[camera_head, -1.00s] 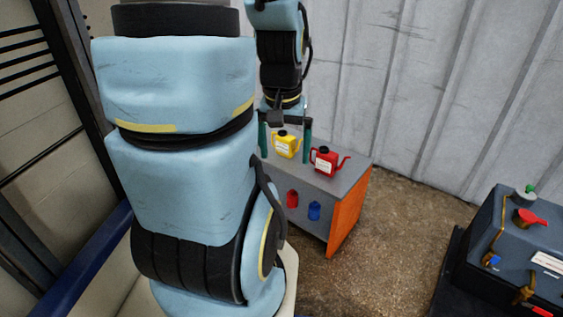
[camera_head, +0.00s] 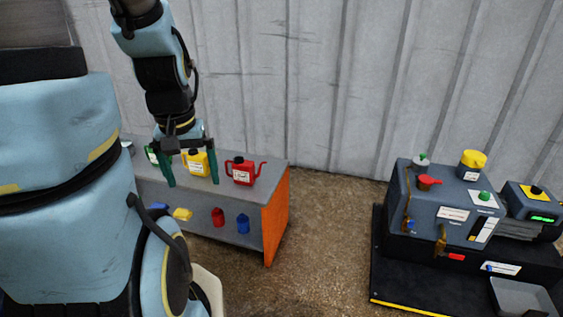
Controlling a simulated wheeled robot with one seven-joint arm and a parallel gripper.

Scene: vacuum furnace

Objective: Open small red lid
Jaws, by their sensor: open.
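A small red lid (camera_head: 428,181) with a flat handle sits on top of the dark grey machine (camera_head: 402,211) at the right. It looks shut, lying flat on its port. My gripper (camera_head: 192,184) hangs at the left with its two green fingers spread and pointing down. It appears in front of the yellow can (camera_head: 203,163) at the grey workbench, far to the left of the red lid. Nothing is seen held between the fingers.
The workbench (camera_head: 270,158) also carries a red can (camera_head: 243,173) and a green can (camera_head: 152,156). A yellow cap (camera_head: 473,159) and a green-topped fitting (camera_head: 421,161) flank the lid. Bare floor (camera_head: 330,225) lies between bench and machine.

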